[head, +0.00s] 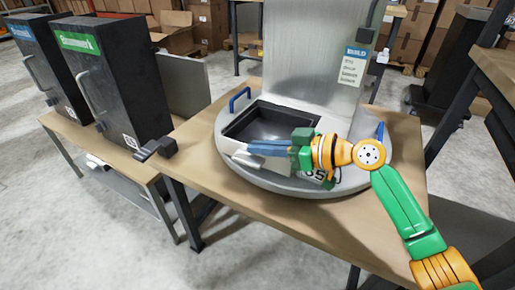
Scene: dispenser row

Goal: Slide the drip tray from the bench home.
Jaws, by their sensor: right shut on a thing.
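The drip tray (272,123) is a dark, shallow rectangular pan with a pale front edge. It lies in the round grey base (350,182) of the dispenser, in front of its upright metal panel (312,60). My right gripper (250,148) reaches in from the right, with its blue fingers along the tray's near edge. It is shut on the tray there. The fingers and wrist hide part of that edge, so I cannot tell how far the tray is seated. My left gripper is not in view.
The dispenser stands on a wooden bench (280,222). Blue handles (239,98) rise from the base at both sides. Two dark cabinets (115,85) stand on another bench at left, with a dark fitting (156,149) near its end. Open floor lies at lower left.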

